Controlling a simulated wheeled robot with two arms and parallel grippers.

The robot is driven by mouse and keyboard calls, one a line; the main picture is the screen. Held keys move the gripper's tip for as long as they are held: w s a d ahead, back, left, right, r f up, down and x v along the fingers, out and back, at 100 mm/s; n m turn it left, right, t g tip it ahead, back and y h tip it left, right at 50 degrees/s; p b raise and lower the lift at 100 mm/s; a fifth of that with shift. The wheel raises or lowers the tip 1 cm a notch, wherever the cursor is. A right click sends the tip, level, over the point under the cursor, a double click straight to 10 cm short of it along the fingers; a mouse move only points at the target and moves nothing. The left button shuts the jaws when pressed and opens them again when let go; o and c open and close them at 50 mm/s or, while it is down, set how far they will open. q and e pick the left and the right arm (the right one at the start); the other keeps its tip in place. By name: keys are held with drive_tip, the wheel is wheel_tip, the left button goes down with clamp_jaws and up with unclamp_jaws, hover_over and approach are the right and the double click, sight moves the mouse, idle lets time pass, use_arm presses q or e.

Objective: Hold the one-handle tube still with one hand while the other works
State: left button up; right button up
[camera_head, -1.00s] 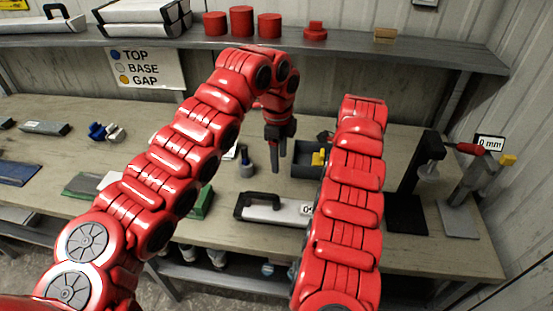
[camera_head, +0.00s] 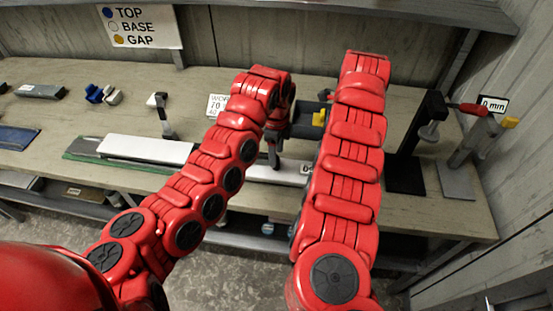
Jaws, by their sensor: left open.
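The one-handle tube (camera_head: 287,173) is a white tube lying on the workbench. Its labelled right end shows between my two arms. Its black handle is hidden behind my left arm and gripper. My left gripper (camera_head: 273,158) is open and points down at the tube, with its fingertips at or just above it; contact cannot be told. My right arm rises in front of the bench at the tube's right end, and its gripper is hidden from this view.
A long white piece (camera_head: 147,149) lies on a green base at the left. A grey bin (camera_head: 305,119) with a yellow item stands behind the tube.

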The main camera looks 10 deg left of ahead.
sight(294, 169)
use_arm(q)
drive_tip(key=shift+f, duration=1.75)
clamp_jaws()
